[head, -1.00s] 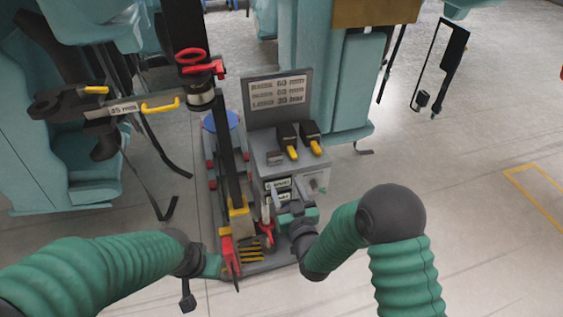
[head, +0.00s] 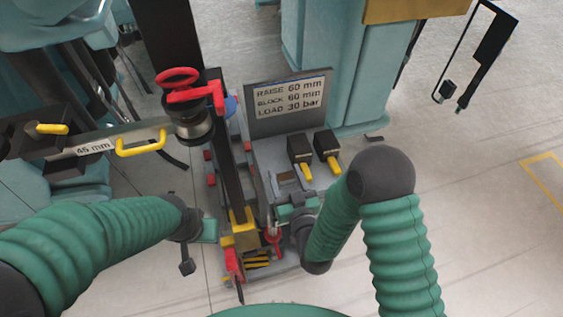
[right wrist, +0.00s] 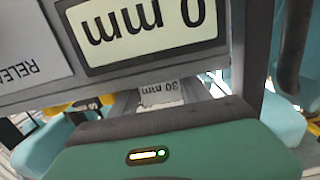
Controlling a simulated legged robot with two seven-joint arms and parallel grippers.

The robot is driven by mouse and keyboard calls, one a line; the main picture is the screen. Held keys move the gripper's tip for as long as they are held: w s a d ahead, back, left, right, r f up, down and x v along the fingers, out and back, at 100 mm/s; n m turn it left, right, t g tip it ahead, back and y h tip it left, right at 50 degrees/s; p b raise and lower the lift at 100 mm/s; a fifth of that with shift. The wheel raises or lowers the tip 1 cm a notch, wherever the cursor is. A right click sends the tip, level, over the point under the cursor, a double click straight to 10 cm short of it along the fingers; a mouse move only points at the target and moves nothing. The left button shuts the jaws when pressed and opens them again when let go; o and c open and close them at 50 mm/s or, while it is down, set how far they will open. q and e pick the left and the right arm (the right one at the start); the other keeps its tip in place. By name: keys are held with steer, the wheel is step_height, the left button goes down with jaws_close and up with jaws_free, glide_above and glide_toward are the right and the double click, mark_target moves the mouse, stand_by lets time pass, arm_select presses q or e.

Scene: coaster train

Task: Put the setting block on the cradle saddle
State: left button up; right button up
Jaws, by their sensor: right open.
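My right gripper (head: 296,205) is open, low against the front of a grey cabinet. In the right wrist view, a block face marked "30 mm" (right wrist: 160,93) lies just beyond the teal gripper body, below a larger upside-down label ending in "0 mm" (right wrist: 145,25). Whether the fingers touch a block is hidden. My left gripper (head: 210,230) is beside a red lever (head: 233,266) at the foot of the dark column; its fingers are too small to read. Two black blocks with yellow handles (head: 300,150) stand on the cabinet. I cannot pick out the cradle saddle for certain.
A sign (head: 290,97) reads raise 60 mm, block 60 mm, load 30 bar. A bar marked "45 mm" (head: 94,149) with yellow handles juts left from the column (head: 228,150). Teal structures stand behind. The floor (head: 480,240) at right is clear.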

steer(key=shift+a+r, duration=0.15)
steer(key=shift+a, duration=0.1)
steer(key=shift+s+r, duration=0.2)
steer(key=shift+s, duration=0.15)
steer(key=shift+s+d+r, duration=0.15)
steer(key=shift+s, duration=0.05)
steer(key=shift+c, duration=0.2)
steer(key=shift+d, duration=0.2)
steer(key=shift+c, duration=1)
steer(key=shift+w+d+f, duration=0.15)
steer(key=shift+w+f, duration=0.05)
steer(key=c, duration=0.5)
steer(key=shift+a, duration=0.3)
jaws_close()
steer(key=shift+d+r, duration=0.1)
steer(key=shift+r, duration=0.05)
